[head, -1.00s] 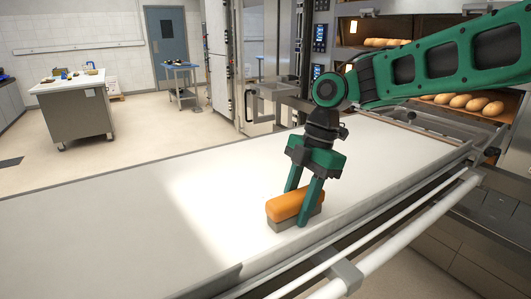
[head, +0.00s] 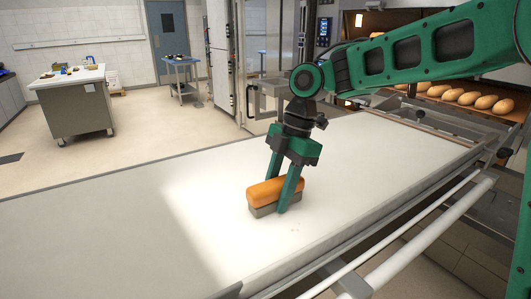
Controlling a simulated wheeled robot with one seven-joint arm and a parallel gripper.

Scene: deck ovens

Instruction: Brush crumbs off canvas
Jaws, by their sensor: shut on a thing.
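The white canvas (head: 140,225) lies flat on a long loader that runs from the lower left towards the ovens. My gripper (head: 284,196) points down and is shut on a brush (head: 268,192) with an orange-brown wooden back and grey bristles. The brush sits low on the canvas, its bristles seeming to touch the cloth, around the middle of its width. A few tiny dark specks, perhaps crumbs, lie on the canvas (head: 297,230) just in front of the brush.
A white rail (head: 430,240) runs along the loader's near right side. Loaves (head: 465,97) sit in the open oven at the back right. A worktable (head: 75,100) and a small blue table (head: 183,75) stand on the open floor beyond.

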